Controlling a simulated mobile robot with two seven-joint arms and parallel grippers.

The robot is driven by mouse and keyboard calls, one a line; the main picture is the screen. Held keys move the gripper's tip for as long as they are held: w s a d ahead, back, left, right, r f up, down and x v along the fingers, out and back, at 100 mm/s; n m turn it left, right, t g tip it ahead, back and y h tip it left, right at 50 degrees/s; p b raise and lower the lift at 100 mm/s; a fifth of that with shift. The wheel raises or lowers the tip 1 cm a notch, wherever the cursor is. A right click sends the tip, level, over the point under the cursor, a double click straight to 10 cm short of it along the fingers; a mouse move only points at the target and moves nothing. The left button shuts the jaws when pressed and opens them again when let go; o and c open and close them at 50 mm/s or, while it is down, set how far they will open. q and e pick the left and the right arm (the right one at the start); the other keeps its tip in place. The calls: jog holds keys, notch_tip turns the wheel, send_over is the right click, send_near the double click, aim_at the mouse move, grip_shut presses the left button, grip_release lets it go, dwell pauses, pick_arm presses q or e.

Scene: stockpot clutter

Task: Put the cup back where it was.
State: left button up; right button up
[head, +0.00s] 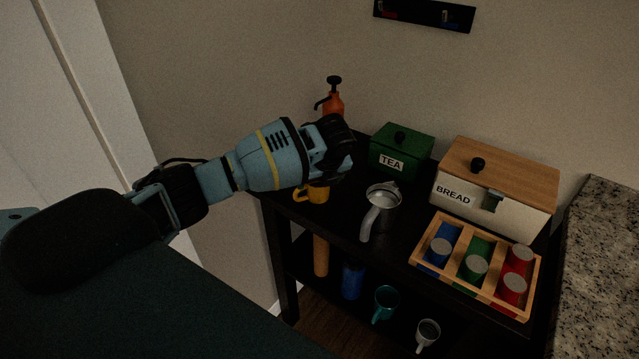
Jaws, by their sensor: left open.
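A yellow cup (317,194) stands on the top of the dark shelf unit (345,222) near its left end, its handle pointing left. My left gripper (335,166) is open, just above the yellow cup, and hides its upper part. I cannot tell whether the fingers touch the cup. On the lower shelf are a blue cup (353,281), a teal cup (385,303) and a grey cup (427,335). My right gripper is not in view.
A metal pitcher (380,208) stands right of the yellow cup. Behind are an orange pump bottle (333,104), a green tea box (400,152) and a bread box (493,188). A wooden tray (417,256) holds several coloured cans. A granite counter (603,270) borders the right.

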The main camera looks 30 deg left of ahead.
pick_arm(q)
jog(key=v, duration=1.1)
